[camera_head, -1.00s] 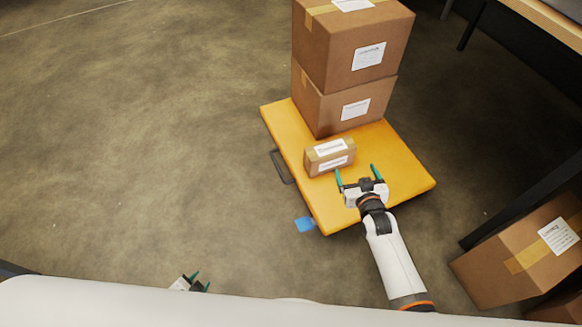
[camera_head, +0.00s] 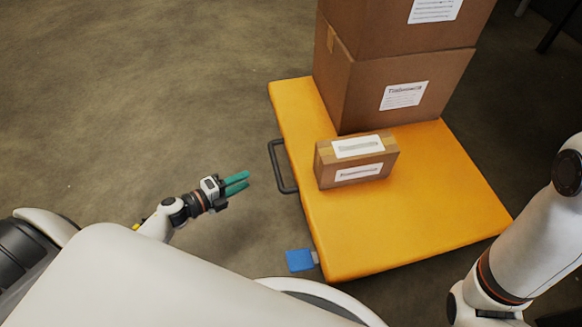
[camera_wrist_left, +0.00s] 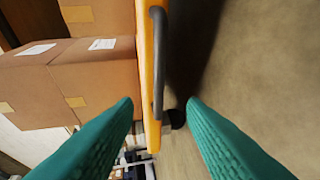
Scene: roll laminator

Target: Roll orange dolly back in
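The orange dolly (camera_head: 420,205) stands on the floor in front of me. A dark loop handle (camera_head: 278,165) sticks out from its left edge. My left gripper (camera_head: 248,183) is open and empty, a little left of the handle, pointing toward it. In the left wrist view, its teal fingers (camera_wrist_left: 158,108) are apart, with the handle (camera_wrist_left: 157,60) and the dolly's edge (camera_wrist_left: 148,90) beyond, between them. My right arm shows at the right edge of the head view, but its gripper is out of view.
Two large stacked cartons (camera_head: 390,90) and a small box (camera_head: 352,160) sit on the dolly. A blue pedal (camera_head: 299,260) sticks out at its near left corner. The floor (camera_head: 130,110) to the left is clear.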

